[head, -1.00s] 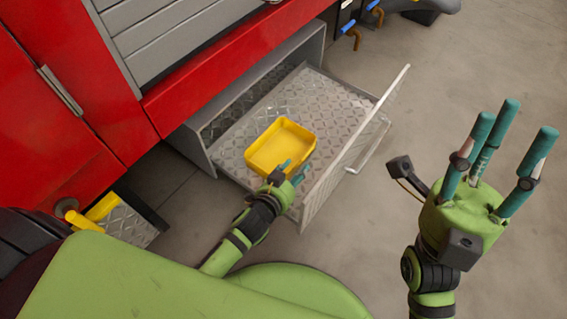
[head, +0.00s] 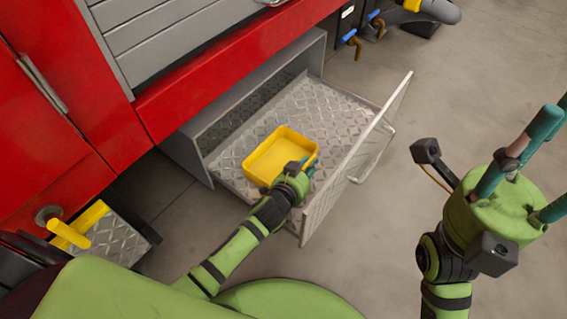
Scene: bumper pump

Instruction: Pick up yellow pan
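The yellow pan (head: 268,157) is a shallow rectangular tray. It lies in the open metal drawer (head: 320,103), which has a diamond-plate floor. My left gripper (head: 306,174) is at the pan's near right corner. Its palm hides most of its fingers, so I cannot tell whether they are open or touching the pan's rim. My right gripper (head: 540,155) is raised at the right edge of the view, away from the pan. Its fingers are spread and empty, and partly cut off by the picture edge.
The drawer's front panel (head: 350,165) stands upright close to the right of my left gripper. A red vehicle body (head: 225,70) overhangs the drawer. A step with a yellow handle (head: 78,226) is at lower left. Concrete floor on the right is free.

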